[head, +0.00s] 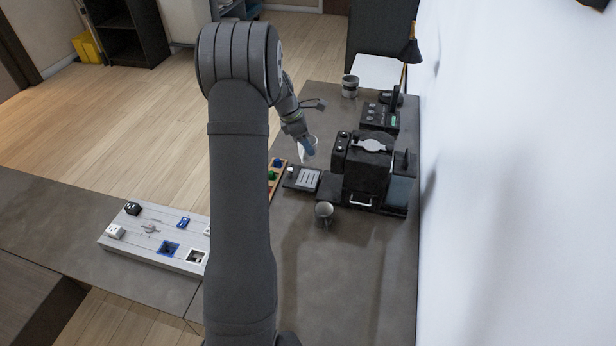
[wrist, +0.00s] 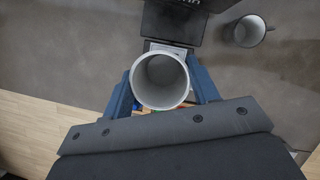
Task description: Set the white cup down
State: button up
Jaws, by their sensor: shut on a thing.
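The white cup (wrist: 160,106) is between the two blue fingers of my gripper (wrist: 163,92) in the wrist view, its round mouth facing the camera. My gripper is shut on it. In the head view the white cup (head: 307,147) shows partly behind the blue fingers of my gripper (head: 309,148), close to the small dark device with a pale panel (head: 305,178). The cup looks to be above the counter, but I cannot tell how high, or whether it touches anything below.
A black coffee machine (head: 369,165) stands right of the cup. A grey mug (head: 324,211) stands in front of it; the wrist view also shows this mug (wrist: 249,31). A board with coloured pieces (head: 277,169) is left of the small device. Bare counter (head: 340,270) lies in front.

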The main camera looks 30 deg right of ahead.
notch_tip(320, 180, down, 10)
jog(key=shift+d+r, duration=0.1)
dwell(0.4)
jog(key=shift+f, duration=0.2)
jog(key=o, duration=1)
jog(key=shift+o, duration=0.2)
jog(key=shift+r, duration=0.1)
jog(key=v, duration=1.2)
jog(key=shift+s, duration=0.1)
